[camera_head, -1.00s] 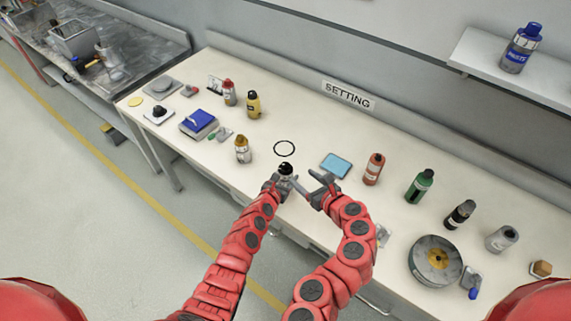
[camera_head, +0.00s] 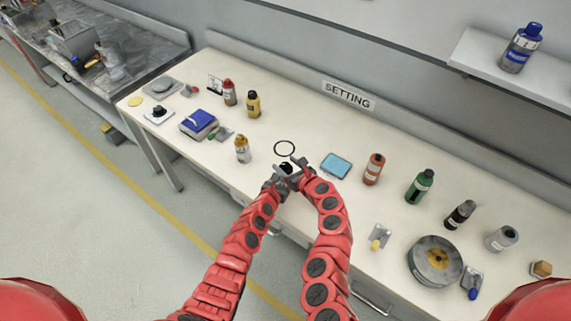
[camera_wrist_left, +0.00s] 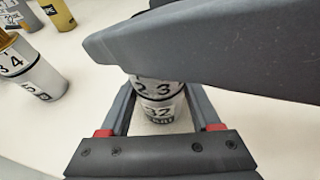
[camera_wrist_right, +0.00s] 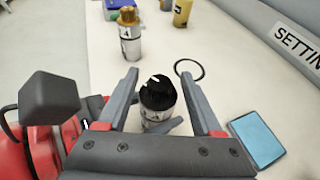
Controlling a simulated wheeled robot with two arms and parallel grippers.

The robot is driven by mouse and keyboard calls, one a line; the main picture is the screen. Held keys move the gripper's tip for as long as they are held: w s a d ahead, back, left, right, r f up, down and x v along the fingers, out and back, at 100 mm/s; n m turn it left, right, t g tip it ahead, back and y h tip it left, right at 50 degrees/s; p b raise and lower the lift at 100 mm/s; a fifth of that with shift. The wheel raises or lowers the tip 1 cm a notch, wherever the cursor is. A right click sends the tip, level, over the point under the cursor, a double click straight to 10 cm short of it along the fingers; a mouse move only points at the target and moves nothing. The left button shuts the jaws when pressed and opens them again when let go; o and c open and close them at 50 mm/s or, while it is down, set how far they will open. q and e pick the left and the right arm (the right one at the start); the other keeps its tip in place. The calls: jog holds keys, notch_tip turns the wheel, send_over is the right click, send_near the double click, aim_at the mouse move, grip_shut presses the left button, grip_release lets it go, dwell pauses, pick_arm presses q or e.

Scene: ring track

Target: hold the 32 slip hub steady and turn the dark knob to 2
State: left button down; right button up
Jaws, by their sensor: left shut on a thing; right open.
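The 32 slip hub is a small white cylinder with black numbers; its "32" label (camera_wrist_left: 158,112) shows in the left wrist view. Its dark knob (camera_wrist_right: 158,92) is on top, with a white mark. My left gripper (camera_head: 279,184) is shut on the hub body, which stands upright on the bench. My right gripper (camera_wrist_right: 158,84) is open, with its fingers on either side of the dark knob and gaps showing. In the head view my right gripper (camera_head: 294,167) partly hides the knob. A right gripper finger covers the knob in the left wrist view.
A similar hub with a gold knob (camera_head: 242,150) stands to the left. Several bottles, including a red one (camera_head: 373,169), stand to the right. The SETTING sign (camera_head: 348,94) is on the back wall.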

jog(key=shift+w+a+f, duration=0.15)
jog(key=shift+w+f, duration=0.05)
jog(key=shift+w, duration=0.1)
grip_shut()
